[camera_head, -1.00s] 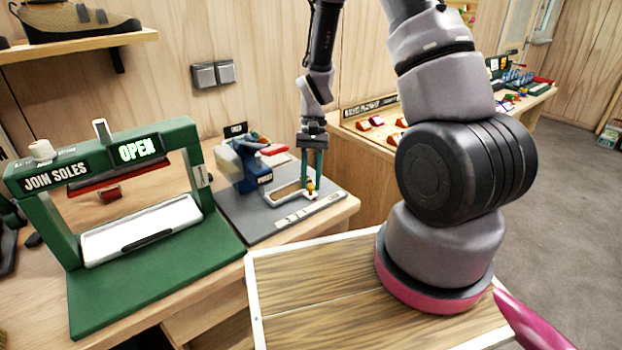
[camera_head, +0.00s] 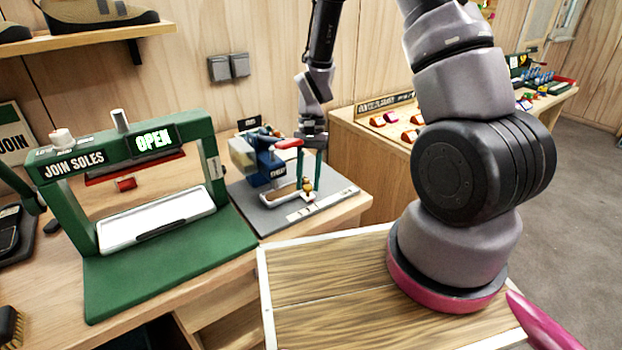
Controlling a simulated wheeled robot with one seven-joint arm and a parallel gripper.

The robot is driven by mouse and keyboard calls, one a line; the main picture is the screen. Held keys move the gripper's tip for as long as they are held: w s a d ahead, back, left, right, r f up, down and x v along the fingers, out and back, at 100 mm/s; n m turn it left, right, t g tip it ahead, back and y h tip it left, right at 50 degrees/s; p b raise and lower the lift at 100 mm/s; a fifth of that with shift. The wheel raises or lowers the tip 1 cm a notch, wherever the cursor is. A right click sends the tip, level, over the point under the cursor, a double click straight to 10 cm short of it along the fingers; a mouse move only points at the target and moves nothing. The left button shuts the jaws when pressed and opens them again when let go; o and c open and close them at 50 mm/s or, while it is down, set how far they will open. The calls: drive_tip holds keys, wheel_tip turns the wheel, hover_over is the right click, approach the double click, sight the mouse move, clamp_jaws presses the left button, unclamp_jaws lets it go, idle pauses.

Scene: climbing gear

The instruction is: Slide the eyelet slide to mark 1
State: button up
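The eyelet slide is a pale frame (camera_head: 268,197) with a small yellow knob (camera_head: 307,185) near its right end. It lies on a grey base plate (camera_head: 340,181), in front of a blue press. A light scale strip with small marks (camera_head: 325,204) runs along the plate's front; its digits are too small to read now. My gripper (camera_head: 310,178) points down with its two green fingers at the knob. The fingers stand a little apart, with the knob low between them. Whether they clamp it is too small to tell.
The blue press with a red lever (camera_head: 270,167) stands close left of my gripper. A green JOIN SOLES frame (camera_head: 213,160) with a lit OPEN sign stands further left. A bench with several small red items (camera_head: 378,121) lies right. Bare plate shows right of the slide.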

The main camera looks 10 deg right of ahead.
drive_tip(key=shift+o, duration=0.6)
drive_tip(key=v, duration=1)
drive_tip(key=shift+w+r, duration=0.2)
drive_tip(key=shift+r, duration=0.15)
drive_tip(key=s+d+r+t, duration=0.2)
drive_tip(key=r, duration=0.6)
drive_tip(key=s+d+r+t, duration=0.1)
drive_tip(key=d+r+t, duration=0.15)
drive_tip(key=r, duration=0.55)
drive_tip(key=s+d+r+t, duration=0.4)
drive_tip(key=s+r+t, duration=0.2)
drive_tip(key=s+r, duration=0.4)
drive_tip(key=shift+s+d+r+t, duration=0.2)
drive_tip(key=shift+s+r+t, duration=0.15)
drive_tip(key=shift+r, duration=0.45)
